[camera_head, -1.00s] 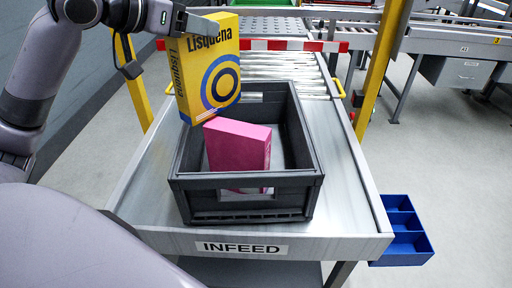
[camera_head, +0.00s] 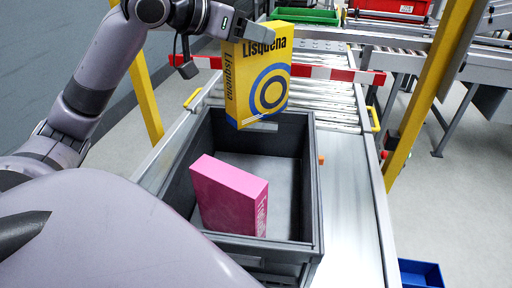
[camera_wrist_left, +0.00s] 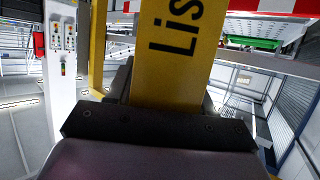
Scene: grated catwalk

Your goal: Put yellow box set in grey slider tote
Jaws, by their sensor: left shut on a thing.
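The yellow box (camera_head: 258,82) has "Lisquena" lettering and blue rings. My left gripper (camera_head: 262,34) is shut on its top edge and holds it upright over the far end of the grey tote (camera_head: 312,190). The yellow box also fills the middle of the left wrist view (camera_wrist_left: 178,60). The tote stands open on the metal infeed table. A pink box (camera_head: 230,196) leans inside the tote at the near left. The bottom of the yellow box overlaps the tote's far rim in the picture; I cannot tell its exact height. My right gripper is not in view.
Yellow posts (camera_head: 420,100) stand on both sides. A blue bin (camera_head: 420,272) hangs at the lower right. The tote's floor right of the pink box is clear.

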